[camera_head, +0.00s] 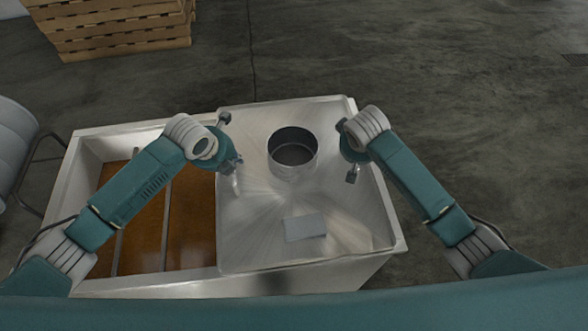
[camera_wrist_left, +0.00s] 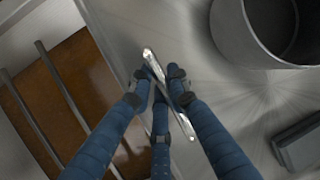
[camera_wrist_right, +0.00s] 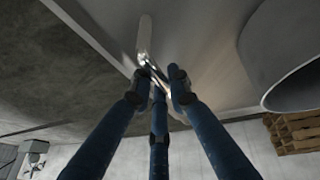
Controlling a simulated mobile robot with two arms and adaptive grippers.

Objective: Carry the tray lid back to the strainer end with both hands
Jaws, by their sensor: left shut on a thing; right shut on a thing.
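The tray lid (camera_head: 265,220) is a shiny metal sheet covering the right part of the pale tray (camera_head: 190,285). It looks level. My left gripper (camera_head: 235,165) is shut on a thin metal bar handle (camera_wrist_left: 168,92) near the lid's left edge. My right gripper (camera_head: 350,160) is shut on the matching handle (camera_wrist_right: 145,40) near the right edge. Both fingertips show around the bars in the wrist views. The strainer is not clearly identifiable; whether the lid rests on the rim or is just above it, I cannot tell.
A round open metal cylinder (camera_head: 292,152) and a small grey plate (camera_head: 305,228) are on the lid. The tray's left part is open, with brown liquid (camera_head: 190,225) and thin crossbars. Wooden pallets (camera_head: 120,28) stand far left; a grey drum (camera_head: 15,145) is at left.

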